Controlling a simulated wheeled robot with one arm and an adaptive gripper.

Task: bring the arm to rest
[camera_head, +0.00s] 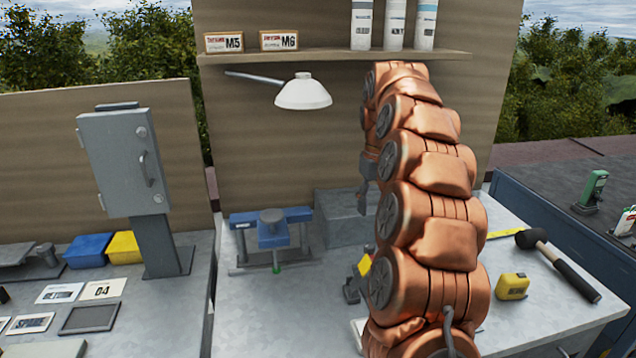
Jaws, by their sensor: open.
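My copper-coloured segmented arm rises from the bottom centre-right of the head view, in front of the workbench (260,325), and curves over at the shelf's height. My gripper (364,202) shows only in part as a dark grey piece at the arm's left edge, pointing down above the bench. The arm's links hide the rest of it. It is open, and I see nothing held in it.
A lamp (303,93) hangs under the shelf (290,56), left of my arm. A blue vise (272,233) and grey box (340,217) stand behind. A yellow tape measure (512,287) and mallet (562,268) lie right. A grey cabinet (122,165) stands left.

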